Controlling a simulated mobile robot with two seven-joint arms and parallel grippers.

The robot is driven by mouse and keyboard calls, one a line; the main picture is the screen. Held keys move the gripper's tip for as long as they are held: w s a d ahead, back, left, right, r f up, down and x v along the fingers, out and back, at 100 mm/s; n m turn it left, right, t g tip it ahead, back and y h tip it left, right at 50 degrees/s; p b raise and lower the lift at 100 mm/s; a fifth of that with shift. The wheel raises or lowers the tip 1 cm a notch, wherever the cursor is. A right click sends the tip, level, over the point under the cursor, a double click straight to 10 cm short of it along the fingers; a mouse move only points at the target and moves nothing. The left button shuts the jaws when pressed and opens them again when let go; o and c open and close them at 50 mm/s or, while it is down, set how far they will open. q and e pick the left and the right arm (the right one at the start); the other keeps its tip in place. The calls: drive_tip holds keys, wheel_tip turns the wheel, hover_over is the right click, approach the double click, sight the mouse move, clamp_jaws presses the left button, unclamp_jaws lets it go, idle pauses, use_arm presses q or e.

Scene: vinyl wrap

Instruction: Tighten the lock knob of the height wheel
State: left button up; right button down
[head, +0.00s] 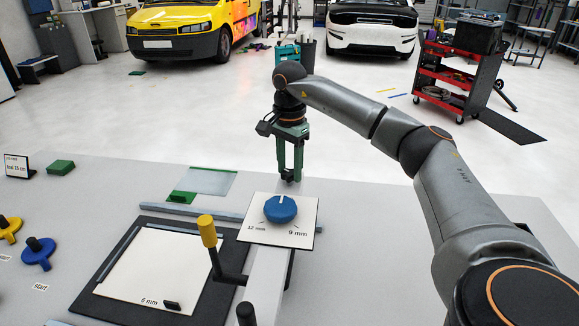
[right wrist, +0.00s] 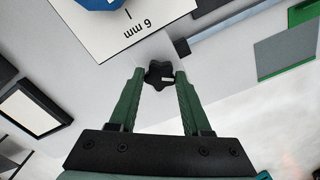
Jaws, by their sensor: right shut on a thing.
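The lock knob (right wrist: 159,75) is a small black star-shaped knob, seen in the right wrist view between the two green fingertips. My right gripper (head: 290,178) points down just behind the dial plate and is shut on this knob; it also shows in the right wrist view (right wrist: 160,80). In the head view the fingers mostly hide the knob. My left gripper is not in view.
A yellow-topped handle (head: 208,231) stands left of the dial plate. A dark framed board (head: 125,262) with a white sheet marked 6 mm lies to the left. Yellow (head: 10,228) and blue (head: 37,254) knobbed pieces lie at the left edge. The table right of the plate looks clear beside my arm.

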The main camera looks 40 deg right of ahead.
sight(289, 172)
drive_tip(key=m, duration=1.1)
idle(0.8)
drive_tip(key=shift+c, duration=1.8)
unclamp_jaws()
wheel_tip(289, 172, up, 13)
drive_tip(key=shift+f, duration=0.2)
